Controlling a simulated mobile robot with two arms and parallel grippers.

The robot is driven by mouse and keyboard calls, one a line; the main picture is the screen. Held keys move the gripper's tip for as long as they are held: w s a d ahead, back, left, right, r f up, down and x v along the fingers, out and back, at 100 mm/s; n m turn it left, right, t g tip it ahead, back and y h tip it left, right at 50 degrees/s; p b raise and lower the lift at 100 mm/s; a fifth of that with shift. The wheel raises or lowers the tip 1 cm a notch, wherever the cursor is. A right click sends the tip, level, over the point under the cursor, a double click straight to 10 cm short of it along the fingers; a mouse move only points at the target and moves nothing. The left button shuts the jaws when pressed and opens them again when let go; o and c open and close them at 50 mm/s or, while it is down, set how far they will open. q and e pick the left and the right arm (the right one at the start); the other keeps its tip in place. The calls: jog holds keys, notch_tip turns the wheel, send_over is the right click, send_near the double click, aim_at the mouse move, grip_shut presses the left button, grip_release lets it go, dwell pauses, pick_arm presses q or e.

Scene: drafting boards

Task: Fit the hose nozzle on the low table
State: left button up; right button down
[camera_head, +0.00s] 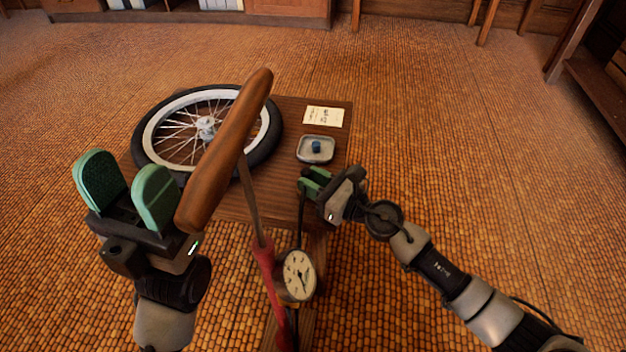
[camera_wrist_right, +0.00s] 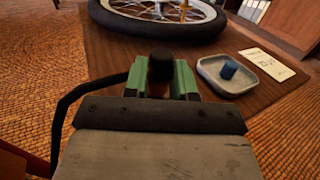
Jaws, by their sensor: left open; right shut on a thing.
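The black hose nozzle (camera_wrist_right: 161,66) is between the green fingers of my right gripper (camera_wrist_right: 160,78), which is shut on it. The black hose (camera_wrist_right: 72,98) curves away to the left and down. In the head view my right gripper (camera_head: 312,183) is by the right edge of the low table (camera_head: 285,208). The bicycle wheel (camera_head: 153,137) lies flat on this table, apart from the nozzle. A small yellowish part, perhaps the valve, (camera_wrist_right: 184,9) shows at the wheel in the wrist view. My left gripper (camera_head: 127,185) is open and empty, left of the pump's wooden handle (camera_head: 228,150).
The pump's red body (camera_head: 262,268) and dial gauge (camera_head: 298,276) stand at the table's near side. A grey tray (camera_head: 303,158) holding a blue piece (camera_head: 316,146) and a paper card (camera_head: 324,116) lie on the table's right side. The floor to the right is clear.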

jog(key=c, duration=0.8)
grip_release()
jog(key=shift+s+f, duration=0.25)
jog(key=shift+f, duration=0.55)
jog(key=shift+c, duration=0.2)
jog(key=shift+s+d+f, duration=0.15)
jog(key=shift+s+d, duration=0.15)
jog(key=shift+d, duration=0.15)
jog(key=r+v, duration=0.2)
jog(key=v, duration=0.7)
jog(key=shift+d, duration=0.3)
